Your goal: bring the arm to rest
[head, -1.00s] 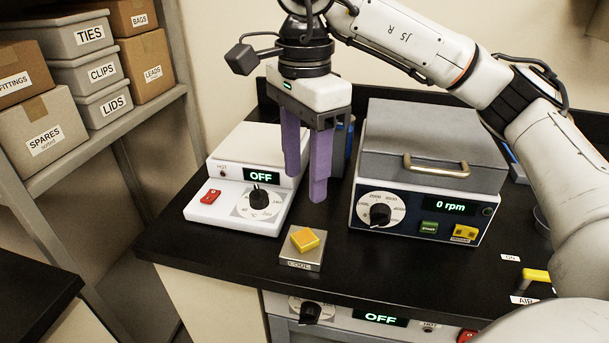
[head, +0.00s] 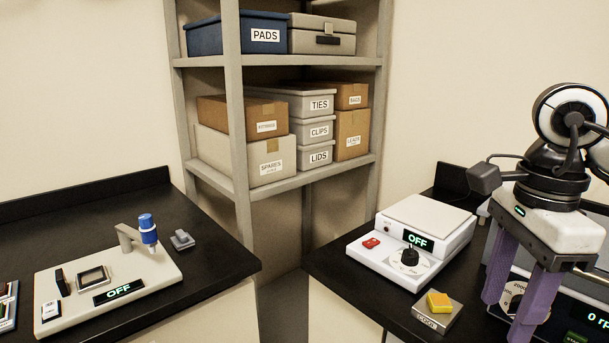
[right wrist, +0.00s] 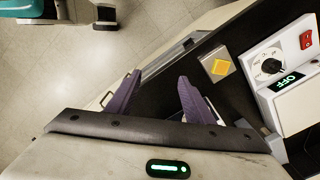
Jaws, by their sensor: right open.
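My right gripper (head: 513,302) hangs at the right of the head view with its two purple fingers apart and nothing between them. In the right wrist view its fingers (right wrist: 155,98) also stand apart and empty. Its arm comes in from the right edge, above the bench. The fingers stand in front of the centrifuge-like box, partly hiding its dial and display. A yellow square piece (head: 439,302) sits on a small metal block (head: 437,317), left of the gripper and apart from it. My left gripper is not in view.
A white hotplate (head: 408,243) reading OFF stands behind the metal block. A shelf (head: 285,187) with labelled boxes fills the corner. A profiler-like instrument (head: 165,272), also reading OFF, stands on the left bench (head: 215,245). A gap separates the two benches.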

